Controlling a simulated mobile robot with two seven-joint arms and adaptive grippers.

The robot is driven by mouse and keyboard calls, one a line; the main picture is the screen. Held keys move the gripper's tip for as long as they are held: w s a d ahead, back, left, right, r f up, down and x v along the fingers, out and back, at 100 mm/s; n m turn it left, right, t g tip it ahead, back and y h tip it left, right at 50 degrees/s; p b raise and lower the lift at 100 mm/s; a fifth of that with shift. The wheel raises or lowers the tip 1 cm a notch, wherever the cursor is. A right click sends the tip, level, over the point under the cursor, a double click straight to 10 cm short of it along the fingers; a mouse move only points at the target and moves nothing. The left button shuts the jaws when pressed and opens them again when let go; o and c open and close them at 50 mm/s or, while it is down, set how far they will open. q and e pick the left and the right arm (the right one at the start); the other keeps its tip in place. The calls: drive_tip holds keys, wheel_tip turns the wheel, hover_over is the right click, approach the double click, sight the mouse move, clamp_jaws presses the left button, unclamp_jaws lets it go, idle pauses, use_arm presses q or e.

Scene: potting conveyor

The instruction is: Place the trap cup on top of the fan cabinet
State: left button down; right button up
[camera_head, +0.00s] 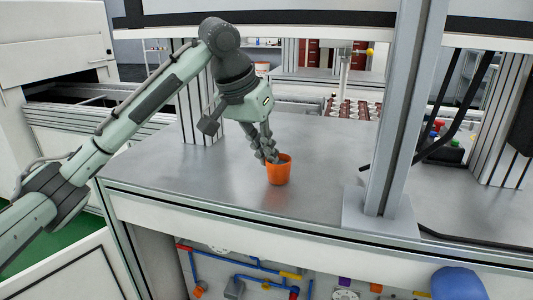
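An orange cup (279,174), which looks like the trap cup, is upright at or just above the grey metal top (330,205) of a white-fronted unit. I cannot tell whether its base touches the surface. My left gripper (267,155) comes down from the upper left, with its fingertips at the cup's left rim and partly over its mouth. The fingers overlap each other and the rim, so their grip on the cup is unclear. I cannot tell for sure which unit is the fan cabinet. My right gripper is out of view.
A grey upright post (397,120) with a wide foot stands right of the cup. Black hoses (450,130) lie beyond it. Coloured pipes (240,262) and a blue rounded object (457,283) show below the front edge. The metal top around the cup is clear.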

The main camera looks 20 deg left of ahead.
use_arm(q)
drive_tip(key=shift+f, duration=0.1)
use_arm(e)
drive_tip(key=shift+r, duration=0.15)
use_arm(q)
drive_tip(key=c, duration=1.7)
unclamp_jaws()
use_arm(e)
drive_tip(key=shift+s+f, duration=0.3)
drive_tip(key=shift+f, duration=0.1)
